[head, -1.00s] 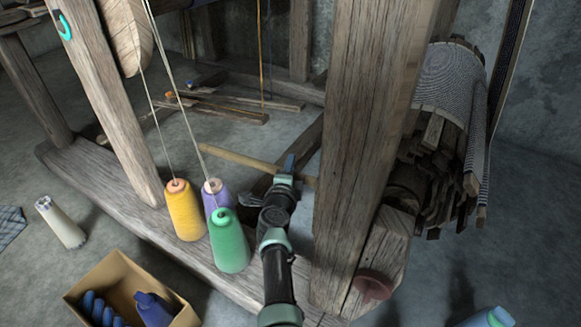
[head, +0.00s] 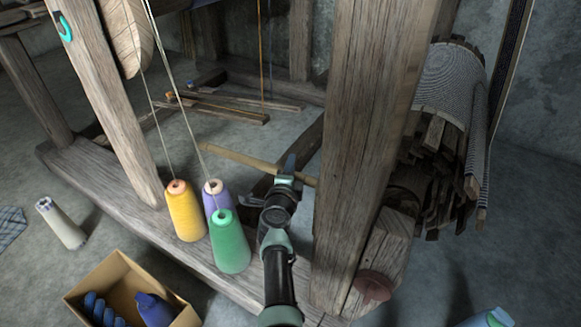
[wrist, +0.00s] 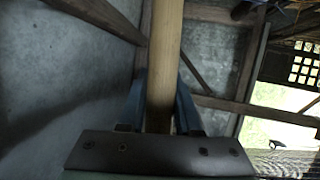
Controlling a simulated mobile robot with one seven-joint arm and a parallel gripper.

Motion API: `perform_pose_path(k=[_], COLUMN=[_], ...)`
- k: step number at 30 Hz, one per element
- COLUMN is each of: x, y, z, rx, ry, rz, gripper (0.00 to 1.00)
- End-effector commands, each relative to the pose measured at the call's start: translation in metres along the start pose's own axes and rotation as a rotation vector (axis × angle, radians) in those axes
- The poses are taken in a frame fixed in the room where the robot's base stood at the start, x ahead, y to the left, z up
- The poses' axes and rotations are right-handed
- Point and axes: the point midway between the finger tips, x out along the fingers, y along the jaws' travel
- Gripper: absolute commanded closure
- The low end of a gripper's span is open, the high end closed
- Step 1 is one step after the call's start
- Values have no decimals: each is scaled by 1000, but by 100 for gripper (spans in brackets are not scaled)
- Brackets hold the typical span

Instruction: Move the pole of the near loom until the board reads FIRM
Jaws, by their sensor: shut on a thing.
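The pole (head: 232,158) is a slim, light wooden rod behind the cones of thread, inside the near loom's frame. My gripper (head: 289,170) is shut on it close to the thick front post. In the wrist view the pole (wrist: 165,50) runs straight up between the two blue fingers of my gripper (wrist: 165,100). The pole's right end goes behind the front post. I cannot make out a board with a reading in either view.
Yellow (head: 185,212), purple and green (head: 229,243) cones stand on the loom's base beam, just left of my arm. The thick post (head: 362,140) rises close on the right.

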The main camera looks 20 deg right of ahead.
Motion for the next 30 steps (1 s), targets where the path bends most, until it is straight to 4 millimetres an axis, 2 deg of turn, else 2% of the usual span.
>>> perform_pose_path(k=[1, 6, 17, 18, 21, 22, 30], x=[-3, -8, -8, -8, -8, -8, -9], y=[-17, -42, -45, -45, -44, -44, -42], z=[0, 0, 0, 0, 0, 0, 0], rx=[32, 116, 138, 137, 137, 136, 135], ry=[-5, -24, -30, -30, -30, -29, -29], rz=[-16, -54, -64, -64, -62, -62, -59], gripper=[100, 100, 100, 61, 43, 38, 38])
